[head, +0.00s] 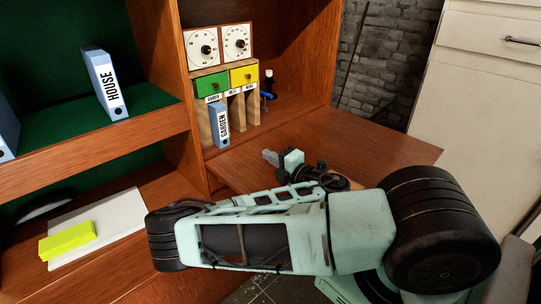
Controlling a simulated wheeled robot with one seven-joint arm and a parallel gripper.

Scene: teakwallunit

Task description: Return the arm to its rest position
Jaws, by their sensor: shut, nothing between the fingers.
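My arm lies bent across the front of the wall unit, its pale green links filling the lower middle of the head view. My gripper (271,156) is at the far end of the arm, low over the wooden fold-down desk board (380,150). Its small grey fingers point left and are together, with nothing seen in them. Part of the gripper's mount is hidden behind the arm link. I cannot tell the exact gap between the gripper and the board.
A blue GARDEN binder (219,127) stands in a slotted rack under green (211,84) and yellow (244,76) drawers. Two dials (203,48) sit above. A blue HOUSE binder (106,84) leans on the left shelf. A yellow block (67,240) lies on white paper (95,219).

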